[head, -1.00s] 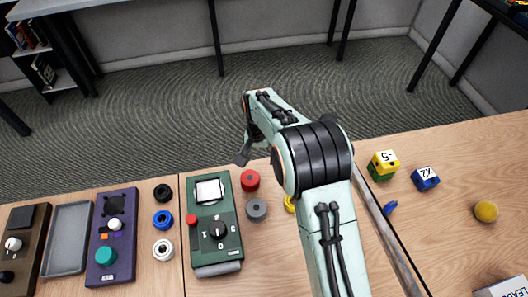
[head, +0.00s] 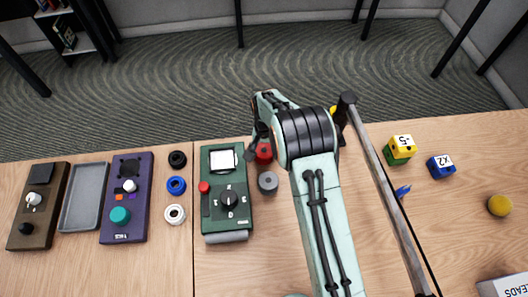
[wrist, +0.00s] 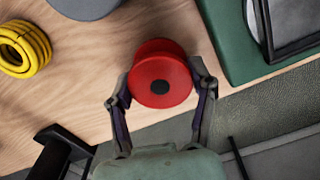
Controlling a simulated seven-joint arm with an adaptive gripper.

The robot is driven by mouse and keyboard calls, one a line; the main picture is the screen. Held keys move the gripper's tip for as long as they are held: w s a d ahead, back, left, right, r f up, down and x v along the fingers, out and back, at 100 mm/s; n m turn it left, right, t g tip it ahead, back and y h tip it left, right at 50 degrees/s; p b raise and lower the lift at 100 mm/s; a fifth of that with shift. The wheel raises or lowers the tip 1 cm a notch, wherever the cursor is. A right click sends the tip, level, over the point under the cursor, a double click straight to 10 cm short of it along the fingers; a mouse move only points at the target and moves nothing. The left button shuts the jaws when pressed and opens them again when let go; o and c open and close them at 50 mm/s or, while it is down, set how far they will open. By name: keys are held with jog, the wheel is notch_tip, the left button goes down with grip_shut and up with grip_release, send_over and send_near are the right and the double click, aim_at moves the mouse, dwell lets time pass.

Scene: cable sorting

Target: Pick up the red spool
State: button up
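The red spool (wrist: 160,80) stands on the wooden table near its far edge. In the head view the red spool (head: 264,153) is just right of the green device and partly hidden by my gripper (head: 257,142). In the wrist view my gripper (wrist: 161,90) is open, with one finger on each side of the spool. The fingers look close to its sides; whether they touch it I cannot tell.
The green device (head: 226,215) is close on the left of the spool. A grey spool (head: 268,183) lies just in front. A yellow coil (wrist: 22,48) shows in the wrist view. Black, blue and white spools stand left of the green device.

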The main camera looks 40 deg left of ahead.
jog(key=shift+c, duration=1.1)
jog(key=shift+r, duration=0.1)
